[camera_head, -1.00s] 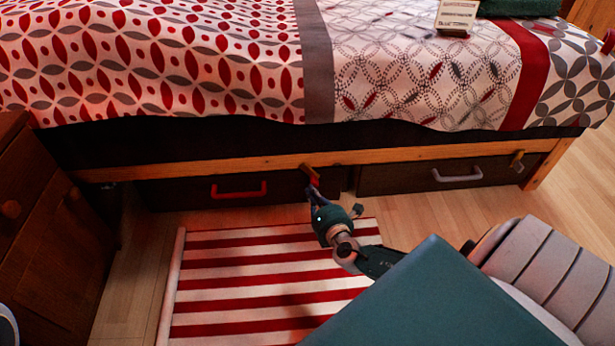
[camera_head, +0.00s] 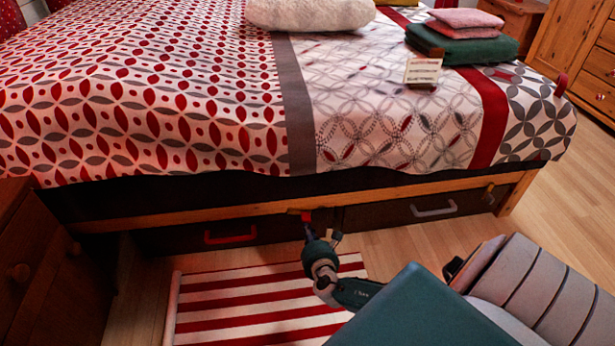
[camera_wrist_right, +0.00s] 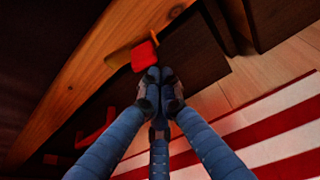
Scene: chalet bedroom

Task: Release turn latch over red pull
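The turn latch (camera_head: 305,214), with a tan body and a red end, sits on the wooden bed rail above the drawer with the red pull (camera_head: 230,236). In the right wrist view the red end of the latch (camera_wrist_right: 144,56) is just past my fingertips; I cannot tell whether they touch it. The red pull (camera_wrist_right: 97,133) shows there lower left. My right gripper (camera_head: 309,229) is below the latch; in the wrist view its fingers (camera_wrist_right: 159,76) are drawn together with nothing visible between them. My left gripper is not in view.
A second drawer with a grey pull (camera_head: 433,209) and its own latch (camera_head: 489,193) is to the right. A red-striped rug (camera_head: 255,300) lies on the floor in front. A brown cabinet (camera_head: 35,270) stands at the left. The bed overhangs the rail.

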